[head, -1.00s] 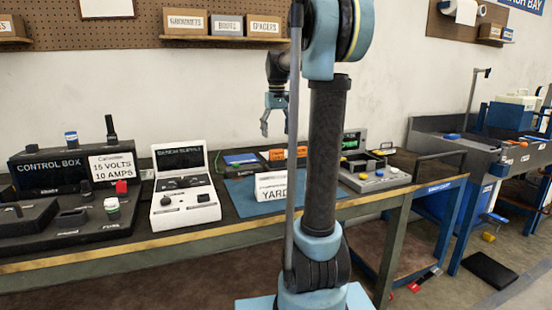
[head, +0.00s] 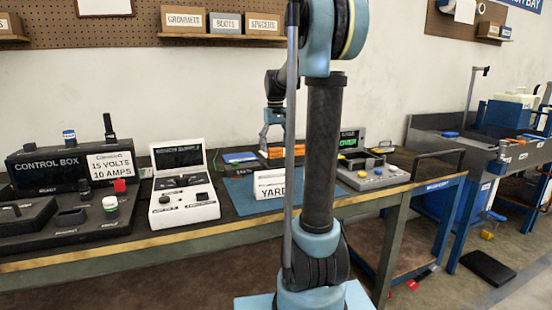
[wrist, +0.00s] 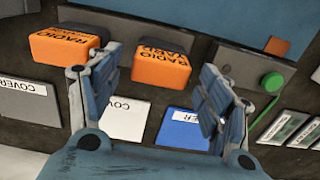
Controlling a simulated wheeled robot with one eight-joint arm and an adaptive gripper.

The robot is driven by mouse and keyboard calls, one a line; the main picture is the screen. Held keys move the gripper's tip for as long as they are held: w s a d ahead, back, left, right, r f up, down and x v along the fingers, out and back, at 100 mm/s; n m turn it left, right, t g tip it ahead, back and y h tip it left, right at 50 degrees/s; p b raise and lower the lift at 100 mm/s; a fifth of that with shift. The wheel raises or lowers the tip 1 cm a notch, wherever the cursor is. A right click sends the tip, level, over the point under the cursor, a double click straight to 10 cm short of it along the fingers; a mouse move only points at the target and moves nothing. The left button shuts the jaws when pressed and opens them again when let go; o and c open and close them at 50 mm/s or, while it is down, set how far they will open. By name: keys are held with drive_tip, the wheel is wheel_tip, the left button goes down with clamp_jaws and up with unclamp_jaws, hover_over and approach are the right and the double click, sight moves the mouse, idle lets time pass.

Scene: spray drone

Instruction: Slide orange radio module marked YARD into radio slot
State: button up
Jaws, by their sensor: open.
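Two orange radio modules stand side by side in the wrist view, a left one (wrist: 62,45) and a right one (wrist: 163,66). In the head view my gripper (head: 271,138) hangs above the back of the bench, over the orange modules (head: 300,150). I cannot make out the radio slot.
White (wrist: 124,117) and blue (wrist: 184,128) labelled covers lie near the gripper. A green knob (wrist: 271,82) is to the right. On the bench, a white console (head: 183,197) stands left and a grey fixture (head: 372,178) right. The blue mat is partly clear.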

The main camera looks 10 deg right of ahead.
drive_tip(key=shift+f, duration=1.15)
drive_tip(key=shift+c, duration=0.6)
drive_tip(key=c, duration=1.3)
drive_tip(key=shift+r, duration=0.15)
drive_tip(key=shift+r, duration=2.8)
drive_tip(key=shift+s, duration=0.1)
